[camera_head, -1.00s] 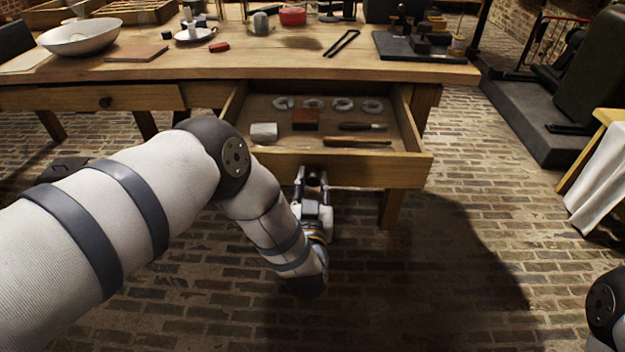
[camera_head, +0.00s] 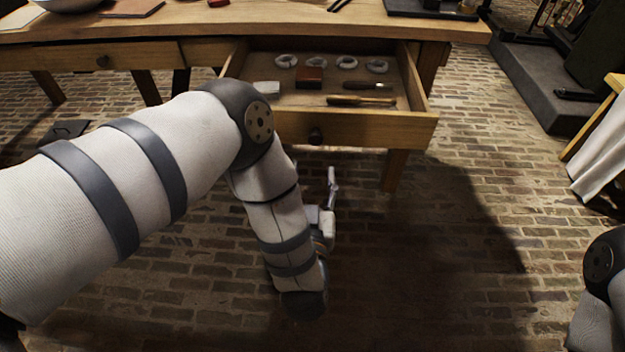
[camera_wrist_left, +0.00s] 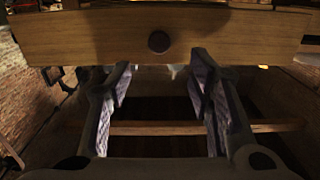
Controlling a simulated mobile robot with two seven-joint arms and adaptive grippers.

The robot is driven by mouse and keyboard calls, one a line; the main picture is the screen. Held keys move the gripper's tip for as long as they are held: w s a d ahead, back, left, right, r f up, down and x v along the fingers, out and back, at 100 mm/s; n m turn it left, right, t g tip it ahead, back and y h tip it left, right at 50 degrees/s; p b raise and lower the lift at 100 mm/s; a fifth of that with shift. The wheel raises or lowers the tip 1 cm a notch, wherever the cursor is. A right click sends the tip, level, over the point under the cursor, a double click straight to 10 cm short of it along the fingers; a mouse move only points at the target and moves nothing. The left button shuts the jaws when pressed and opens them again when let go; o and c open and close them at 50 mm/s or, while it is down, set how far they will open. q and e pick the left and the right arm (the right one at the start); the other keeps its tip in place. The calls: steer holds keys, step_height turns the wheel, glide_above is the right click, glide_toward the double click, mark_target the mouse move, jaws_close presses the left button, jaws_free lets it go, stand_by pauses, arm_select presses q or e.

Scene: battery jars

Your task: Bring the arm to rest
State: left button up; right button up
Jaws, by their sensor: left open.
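My left arm (camera_head: 160,165) comes in from the left and bends down in front of the workbench. My left gripper (camera_head: 331,178) is below and in front of the open drawer (camera_head: 412,127), apart from its round dark knob (camera_head: 316,135). In the left wrist view the two fingers (camera_wrist_left: 165,75) are spread with nothing between them, and the knob (camera_wrist_left: 159,41) shows above and beyond them. Part of my right arm (camera_head: 603,270) shows at the right edge; its gripper is out of view.
The drawer holds several pale rings (camera_head: 346,62), a reddish-brown block (camera_head: 310,76), a white block (camera_head: 266,88) and wooden-handled tools (camera_head: 362,101). The bench top (camera_head: 250,22) is above. A cloth-draped table (camera_head: 596,160) stands at right. Brick floor (camera_head: 450,240) is clear between.

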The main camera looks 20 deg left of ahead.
arm_select(q)
steer(key=shift+v, duration=0.9)
steer(key=s+a+f+m+g+h+p, duration=0.1)
steer(key=s+a+f+g+h+p, duration=0.1)
steer(key=s+f+g, duration=0.45)
steer(key=s+a+f+m+g+h+p, duration=0.2)
steer(key=s+f+g+p, duration=0.1)
steer(key=s, duration=0.6)
steer(key=s+a+r+g, duration=0.1)
steer(key=s+g, duration=0.2)
steer(key=s, duration=0.5)
steer(key=s+a+r+g+p, duration=0.1)
steer(key=s+g, duration=0.3)
steer(key=s, duration=0.4)
steer(key=s+a+r+g+h+p, duration=0.1)
steer(key=s+a+r+g, duration=0.1)
steer(key=s, duration=0.7)
steer(key=shift+a+r+g, duration=0.3)
steer(key=shift+g, duration=0.45)
arm_select(e)
steer(key=w+r+t, duration=0.2)
steer(key=w+r, duration=0.5)
steer(key=r, duration=0.1)
steer(key=shift+w+t, duration=0.15)
steer(key=shift+t, duration=0.25)
